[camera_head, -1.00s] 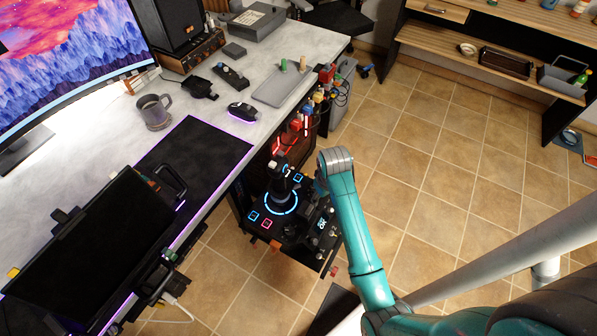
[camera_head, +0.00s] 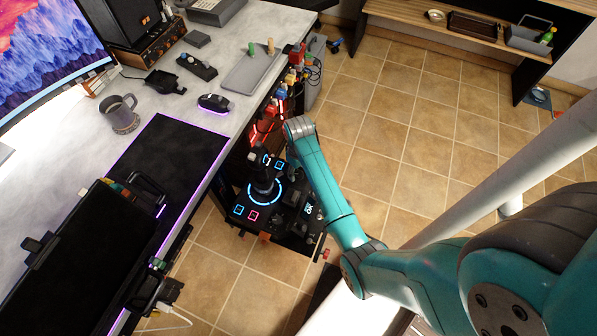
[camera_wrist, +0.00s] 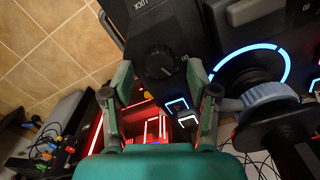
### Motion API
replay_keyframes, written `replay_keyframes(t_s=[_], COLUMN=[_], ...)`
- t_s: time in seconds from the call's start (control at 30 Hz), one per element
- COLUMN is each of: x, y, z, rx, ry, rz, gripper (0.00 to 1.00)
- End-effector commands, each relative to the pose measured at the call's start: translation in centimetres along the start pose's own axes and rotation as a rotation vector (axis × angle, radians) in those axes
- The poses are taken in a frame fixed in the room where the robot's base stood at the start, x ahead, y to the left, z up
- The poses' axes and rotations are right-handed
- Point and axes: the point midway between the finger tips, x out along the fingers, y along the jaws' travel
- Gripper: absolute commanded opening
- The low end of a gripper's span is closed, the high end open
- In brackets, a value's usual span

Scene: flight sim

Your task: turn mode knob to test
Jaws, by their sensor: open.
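A black control panel (camera_head: 284,215) with a joystick and a blue glowing ring sits beside the desk in the head view. In the wrist view, a round black knob (camera_wrist: 160,62) stands on the panel (camera_wrist: 184,20), with white lettering around it that I cannot fully read. My gripper (camera_wrist: 158,76) is open, its two fingers apart at the left and right below the knob, with nothing between them. I cannot tell the gap to the knob. In the head view, the gripper is hidden by my teal arm. The knob's setting is unclear.
The joystick (camera_wrist: 268,105) stands close to the right finger in the wrist view. The desk (camera_head: 60,185) with a mug (camera_head: 121,114) and a mouse (camera_head: 214,103) lies to the left. Tiled floor (camera_head: 400,130) is open on the right.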

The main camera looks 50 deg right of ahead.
Motion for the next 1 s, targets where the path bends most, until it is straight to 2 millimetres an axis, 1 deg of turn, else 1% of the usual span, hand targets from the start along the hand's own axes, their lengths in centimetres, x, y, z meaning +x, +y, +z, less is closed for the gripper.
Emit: replay_keyframes(t_s=[0.03,0.1,0.2,0.47,0.5,0.57,0.6,0.67,0.7,0.73,1.0], x=[0.6,1.1,1.5,1.6,1.6,1.6,1.6,1.6,1.6,1.6,1.6], y=[0.0,0.0,0.0,0.0,0.0,0.0,0.0,0.0,0.0,0.0,0.0], z=[0.0,0.0,0.0,0.0,0.0,0.0,0.0,0.0,0.0,0.0,0.0], rx=[0.0,0.0,0.0,0.0,0.0,0.0,0.0,0.0,0.0,0.0,0.02], ry=[-0.001,-0.001,0.001,0.001,0.001,0.001,0.001,0.001,0.001,0.001,0.001], rz=[0.0,0.0,0.0,0.0,0.0,0.0,0.0,0.0,0.0,0.0,0.0], gripper=[0.59,0.59,0.59,0.59,0.57,0.42,0.32,0.17,0.07,0.0,0.0])
